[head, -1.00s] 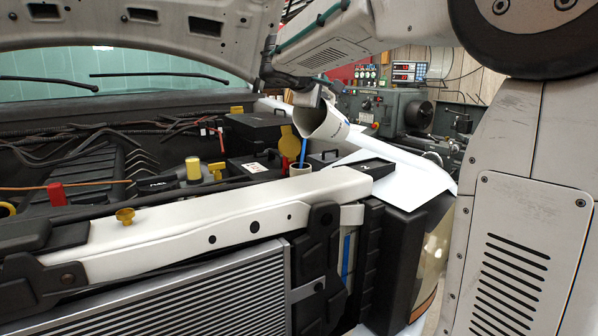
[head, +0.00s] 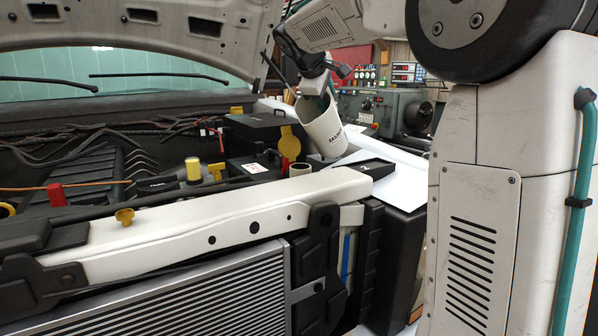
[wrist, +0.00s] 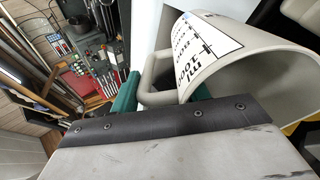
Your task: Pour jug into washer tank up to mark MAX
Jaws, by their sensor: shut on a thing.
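The jug (head: 325,130) is white with dark printing. It stands nearly upright in the air with a slight lean, and no stream leaves its mouth. My gripper (head: 317,84) is shut on the jug's handle (wrist: 156,72), and the wrist view also shows the jug's scale (wrist: 193,55). The washer tank's filler neck (head: 300,169) is an open round mouth behind the white front beam, below and left of the jug. A pale tank strip (head: 347,250) with a blue column shows below the beam. No MAX mark can be read. The liquid inside the jug is hidden.
The raised hood (head: 130,25) hangs over the engine bay. A yellow cap (head: 289,131) stands up left of the jug. A black tray-like part (head: 363,168) lies right of the neck. The radiator (head: 190,295) is in front, and workshop machines stand behind.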

